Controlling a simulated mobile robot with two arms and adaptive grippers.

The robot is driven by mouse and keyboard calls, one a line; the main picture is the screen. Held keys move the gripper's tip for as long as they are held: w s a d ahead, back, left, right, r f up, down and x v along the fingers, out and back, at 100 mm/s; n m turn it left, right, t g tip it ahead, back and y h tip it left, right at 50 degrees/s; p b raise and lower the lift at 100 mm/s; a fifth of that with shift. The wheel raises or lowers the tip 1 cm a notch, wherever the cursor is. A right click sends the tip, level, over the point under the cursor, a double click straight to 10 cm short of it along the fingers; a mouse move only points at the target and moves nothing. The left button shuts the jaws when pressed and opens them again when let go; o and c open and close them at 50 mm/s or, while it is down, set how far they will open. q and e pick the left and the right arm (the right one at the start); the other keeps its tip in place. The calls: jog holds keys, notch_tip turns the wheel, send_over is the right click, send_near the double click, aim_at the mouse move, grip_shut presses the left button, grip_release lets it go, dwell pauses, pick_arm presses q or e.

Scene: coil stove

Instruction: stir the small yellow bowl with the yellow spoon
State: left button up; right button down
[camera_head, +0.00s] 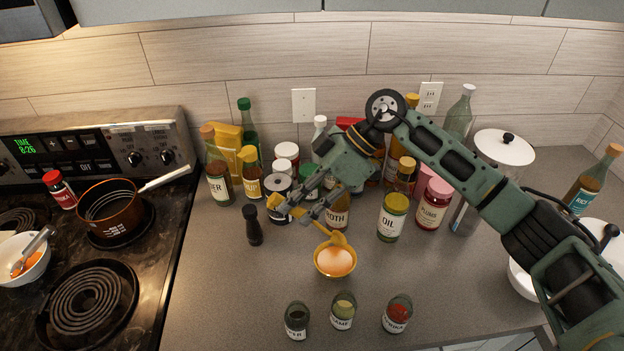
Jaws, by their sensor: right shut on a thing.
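The small yellow bowl (335,271) stands on the grey counter and holds something pale orange. My right gripper (300,205) is above and behind the bowl, shut on the yellow spoon (319,226). The spoon slants down to the right from the fingers, and its head is at the bowl's back rim. I cannot tell whether the head touches the contents. My left gripper is not in view.
Several bottles, jars and cans crowd the counter behind the bowl, including an oil jar (392,217) and a dark grinder (252,225). Small spice jars (343,311) stand in front. The stove with an orange pot (112,212) is left. Counter beside the bowl is clear.

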jog(key=a+h+p, duration=0.1)
jog(key=a+f+h+p, duration=0.1)
jog(key=a+h+p, duration=0.1)
jog(key=shift+w+a+f, duration=0.1)
jog(key=shift+f, duration=0.1)
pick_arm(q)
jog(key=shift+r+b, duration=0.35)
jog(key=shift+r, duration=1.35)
pick_arm(e)
jog(key=shift+w+a+f+m+h, duration=0.15)
jog(key=shift+a+f+h, duration=0.2)
jog(key=shift+f+h, duration=0.45)
jog(key=shift+s+a+f+m+h, duration=0.1)
jog(key=shift+a+f+m+h, duration=0.1)
jog(key=shift+a+f+h, duration=0.55)
jog(key=shift+w+f+m+h, duration=0.15)
jog(key=shift+f+h, duration=0.4)
jog(key=shift+f, duration=0.5)
